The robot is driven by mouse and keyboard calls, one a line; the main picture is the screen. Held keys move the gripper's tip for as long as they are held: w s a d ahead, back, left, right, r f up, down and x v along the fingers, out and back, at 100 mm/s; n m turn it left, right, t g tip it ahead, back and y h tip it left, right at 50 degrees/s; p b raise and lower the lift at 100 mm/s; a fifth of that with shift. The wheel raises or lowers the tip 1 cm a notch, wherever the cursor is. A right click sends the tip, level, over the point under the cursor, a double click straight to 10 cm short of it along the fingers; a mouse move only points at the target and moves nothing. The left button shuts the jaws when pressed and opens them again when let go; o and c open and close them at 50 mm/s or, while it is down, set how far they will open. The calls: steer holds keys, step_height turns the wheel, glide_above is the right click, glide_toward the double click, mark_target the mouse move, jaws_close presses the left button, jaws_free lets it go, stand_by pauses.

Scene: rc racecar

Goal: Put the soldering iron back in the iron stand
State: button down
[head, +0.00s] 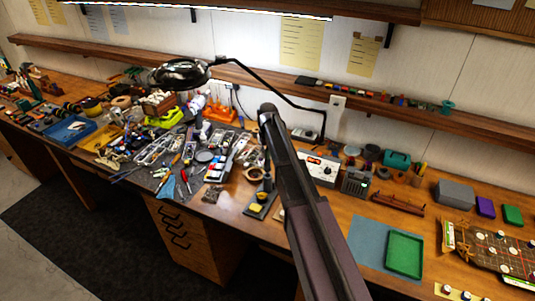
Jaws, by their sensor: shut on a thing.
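A dark, flat stand (254,212) with a yellow sponge (257,197) sits near the bench's front edge, just left of my arm. It looks like the iron stand. A small dark upright part (267,184) rises at its back, close against my arm, and I cannot tell its exact shape. My arm crosses the middle of the head view from the bottom and hides the space behind it. I cannot make out my gripper or the soldering iron.
A white station with a red display (320,167) and a dark meter (355,183) stand right of my arm. Clutter and a magnifier lamp (182,74) crowd the left. A green tray (404,254) lies on a blue mat (367,240); a game board (497,252) is far right.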

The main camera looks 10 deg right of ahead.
mark_target(268, 159)
steer(key=shift+f+b, duration=1.5)
steer(key=shift+f, duration=0.1)
steer(key=shift+c, duration=2)
jaws_free()
steer(key=shift+o, duration=0.2)
steer(key=o, duration=0.4)
steer(key=shift+c, duration=0.2)
steer(key=shift+r, duration=0.2)
steer(key=shift+r+p, duration=4.35)
steer(key=shift+p, duration=0.2)
